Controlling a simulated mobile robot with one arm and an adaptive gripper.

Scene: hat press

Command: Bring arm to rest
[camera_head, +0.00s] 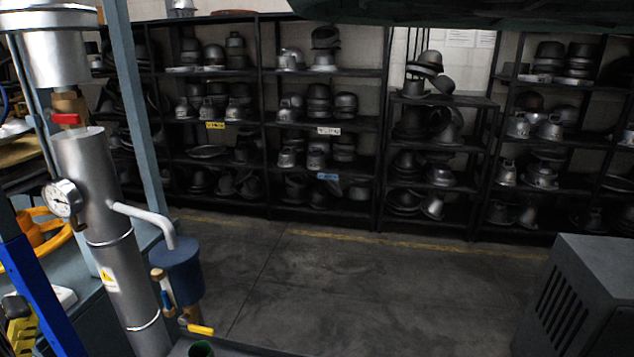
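My gripper is not in view, and no part of my arm can be made out for sure. The view shows a workshop with shelves of metal hat moulds (316,100) along the back wall. A silver vertical cylinder (105,230) with a round pressure gauge (62,198) stands close at the left.
A blue-grey canister (178,270) with a yellow-handled valve (200,330) is beside the cylinder. A grey post (137,110) rises behind. A grey vented cabinet (585,295) stands at lower right. The floor (370,285) between is clear.

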